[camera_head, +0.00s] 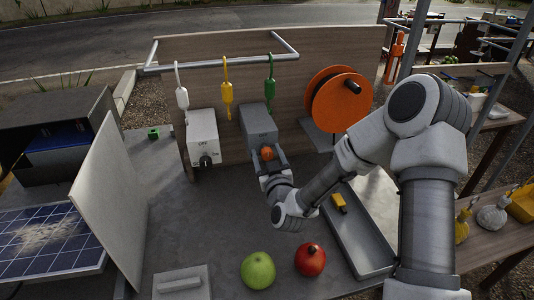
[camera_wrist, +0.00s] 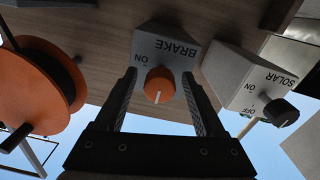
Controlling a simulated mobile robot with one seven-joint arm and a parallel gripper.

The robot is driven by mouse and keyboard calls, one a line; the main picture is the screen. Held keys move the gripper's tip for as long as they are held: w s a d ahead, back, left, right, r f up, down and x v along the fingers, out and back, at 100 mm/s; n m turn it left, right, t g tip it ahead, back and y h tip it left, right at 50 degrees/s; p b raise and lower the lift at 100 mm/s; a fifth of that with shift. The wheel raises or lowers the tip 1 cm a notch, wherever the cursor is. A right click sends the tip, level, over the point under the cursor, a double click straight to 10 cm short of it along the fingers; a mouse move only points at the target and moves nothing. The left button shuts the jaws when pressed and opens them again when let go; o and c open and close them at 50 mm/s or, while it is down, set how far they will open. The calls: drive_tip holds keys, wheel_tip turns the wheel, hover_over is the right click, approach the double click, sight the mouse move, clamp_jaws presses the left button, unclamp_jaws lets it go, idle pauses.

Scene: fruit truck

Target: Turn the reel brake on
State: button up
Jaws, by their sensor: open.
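The grey brake box (camera_head: 259,122) stands against the wooden back panel and carries an orange knob (camera_head: 267,153). In the wrist view, which is upside down, the box (camera_wrist: 163,50) reads BRAKE, with ON beside the orange knob (camera_wrist: 159,85). The knob's white pointer mark faces the bottom of that picture, away from the ON label. My gripper (camera_head: 268,162) is open in front of the box. In the wrist view its fingers (camera_wrist: 159,75) stand on both sides of the knob, with visible gaps. The orange reel (camera_head: 335,99) is right of the box.
A white SOLAR box (camera_head: 203,137) with a black knob stands close left of the brake box. A green apple (camera_head: 258,270), a red apple (camera_head: 310,259) and a grey tray (camera_head: 362,245) lie nearer. A solar panel (camera_head: 50,242) is at left.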

clamp_jaws()
drive_tip(key=shift+f+m+b, duration=0.1)
drive_tip(key=shift+m+b, duration=0.2)
drive_tip(key=m+b, duration=0.7)
drive_tip(key=m, duration=0.1)
drive_tip(key=shift+d+m, duration=0.1)
drive_tip(key=shift+m, duration=0.2)
drive_tip(key=m+b, duration=0.2)
drive_tip(key=m, duration=0.2)
drive_tip(key=shift+m+b, duration=0.3)
drive_tip(key=shift+b, duration=0.1)
drive_tip(key=shift+m+b, duration=0.7)
drive_tip(key=shift+m, duration=1.3)
